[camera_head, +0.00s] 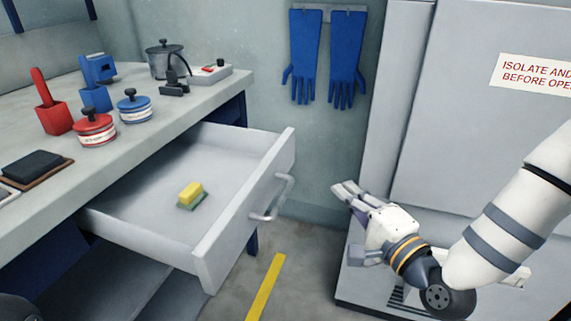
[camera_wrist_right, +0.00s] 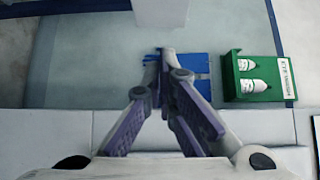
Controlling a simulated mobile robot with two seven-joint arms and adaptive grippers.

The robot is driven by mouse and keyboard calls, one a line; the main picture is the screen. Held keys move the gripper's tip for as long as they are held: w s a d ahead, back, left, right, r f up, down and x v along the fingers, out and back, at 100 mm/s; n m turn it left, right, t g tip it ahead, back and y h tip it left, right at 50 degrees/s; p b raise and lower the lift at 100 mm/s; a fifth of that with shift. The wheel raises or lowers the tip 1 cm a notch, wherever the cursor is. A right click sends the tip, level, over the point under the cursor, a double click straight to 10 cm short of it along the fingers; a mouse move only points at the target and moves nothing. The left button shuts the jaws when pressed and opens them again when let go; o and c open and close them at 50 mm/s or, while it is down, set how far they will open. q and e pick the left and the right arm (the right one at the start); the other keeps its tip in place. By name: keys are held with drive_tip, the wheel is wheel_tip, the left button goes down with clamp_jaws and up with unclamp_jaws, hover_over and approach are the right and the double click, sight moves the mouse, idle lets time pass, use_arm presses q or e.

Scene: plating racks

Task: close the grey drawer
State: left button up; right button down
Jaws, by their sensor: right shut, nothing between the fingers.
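The grey drawer (camera_head: 275,158) is pulled well out from under the bench in the head view. Its front panel faces right and carries a pale bar handle (camera_head: 283,190). A yellow and green sponge (camera_head: 190,195) lies on the drawer's floor. My right gripper (camera_head: 345,190) is right of the handle, apart from it, with its fingers towards the drawer. In the right wrist view its fingers (camera_wrist_right: 165,55) meet at the tips, shut and empty. My left gripper is not in view.
The bench (camera_head: 190,108) holds a red holder (camera_head: 52,115), a blue holder (camera_head: 95,95), lidded tins and a grey pot (camera_head: 163,60). Blue gloves (camera_head: 325,60) hang behind. A grey cabinet (camera_head: 440,130) stands right. A green box (camera_wrist_right: 258,75) with white bottles shows in the wrist view.

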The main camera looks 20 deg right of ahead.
approach(290, 154)
drive_tip(key=w+d, duration=0.2)
drive_tip(key=w, duration=0.1)
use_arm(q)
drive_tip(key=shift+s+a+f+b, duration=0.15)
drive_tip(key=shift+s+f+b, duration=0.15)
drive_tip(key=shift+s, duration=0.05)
use_arm(e)
drive_tip(key=shift+w+a, duration=0.45)
drive_tip(key=shift+a, duration=0.25)
drive_tip(key=shift+w+a, duration=0.4)
drive_tip(key=shift+a, duration=0.3)
drive_tip(key=shift+a, duration=0.1)
